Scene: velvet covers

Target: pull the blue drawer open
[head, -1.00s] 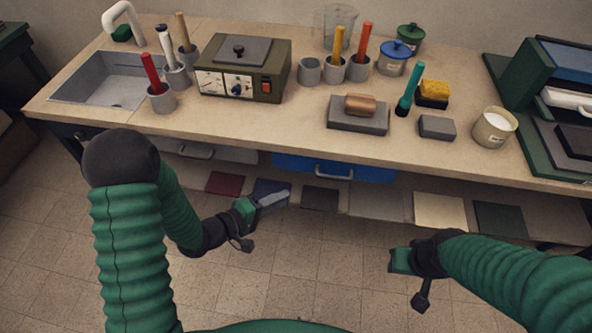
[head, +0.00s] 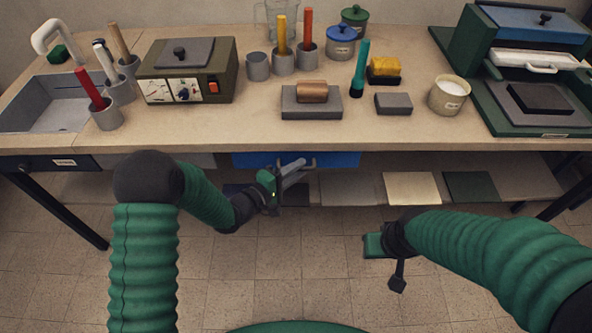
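The blue drawer (head: 342,160) is under the bench top, near the middle, and its front looks flush with the bench. Its pale bar handle (head: 310,163) is partly covered by my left gripper (head: 295,172). That gripper points up and right, with its grey fingers at the left part of the handle. I cannot tell whether they touch the handle or how far apart they are. My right gripper (head: 374,245) is low in front of the bench, away from the drawer, and appears empty. Its finger gap is not clear.
The bench top (head: 240,135) carries a control box (head: 186,72), a roller on a slab (head: 311,104), a tin (head: 449,96) and a press (head: 540,75). A lower shelf with flat coloured sheets (head: 412,188) lies below the drawer. The tiled floor in front is clear.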

